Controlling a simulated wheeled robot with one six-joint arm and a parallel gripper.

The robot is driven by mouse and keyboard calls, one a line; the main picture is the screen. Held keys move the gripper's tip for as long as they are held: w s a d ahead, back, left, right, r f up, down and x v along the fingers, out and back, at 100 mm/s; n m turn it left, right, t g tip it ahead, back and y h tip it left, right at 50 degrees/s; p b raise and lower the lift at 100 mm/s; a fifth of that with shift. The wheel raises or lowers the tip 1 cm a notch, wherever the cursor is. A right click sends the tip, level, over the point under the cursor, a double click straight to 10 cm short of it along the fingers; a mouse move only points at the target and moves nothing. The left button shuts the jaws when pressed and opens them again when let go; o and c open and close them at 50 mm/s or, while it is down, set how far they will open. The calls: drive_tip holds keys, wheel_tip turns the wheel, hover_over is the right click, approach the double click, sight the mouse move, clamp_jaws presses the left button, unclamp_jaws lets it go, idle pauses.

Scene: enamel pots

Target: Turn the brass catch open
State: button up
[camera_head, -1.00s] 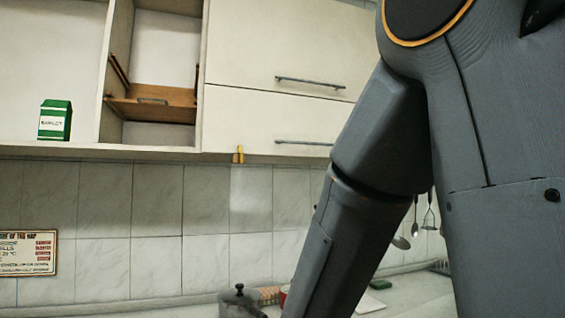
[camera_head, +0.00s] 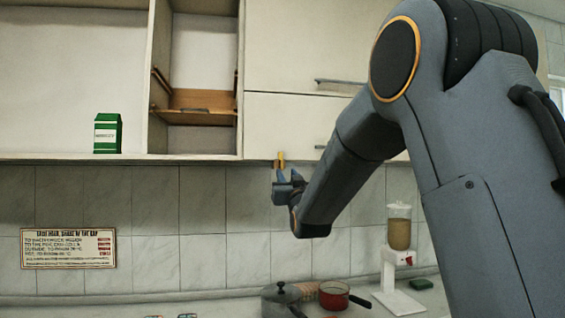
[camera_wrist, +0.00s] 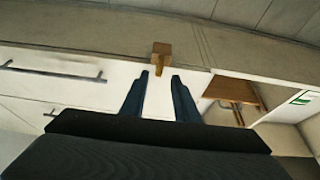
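The brass catch (camera_head: 281,158) sits at the lower edge of the wall cabinet, at the left lower corner of the closed cabinet door. In the wrist view the catch (camera_wrist: 161,54) is a small block with a short tab, just beyond the fingertips. My gripper (camera_head: 279,170) is right below the catch in the head view. In the wrist view my gripper (camera_wrist: 159,76) shows two blue fingers spread apart, with the catch's tab between or just past their tips. The fingers look open and not closed on it; contact cannot be told.
A green carton (camera_head: 108,134) stands on the open shelf at left. A grey lidded pot (camera_head: 281,299), a red pan (camera_head: 335,295) and a dispenser (camera_head: 399,234) are on the counter below. Door handles (camera_wrist: 55,72) stick out beside my gripper.

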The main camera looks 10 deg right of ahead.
sight(282, 164)
drive_tip(key=shift+p+x, duration=1.65)
drive_tip(key=shift+x, duration=2.25)
drive_tip(key=shift+r, duration=0.15)
clamp_jaws()
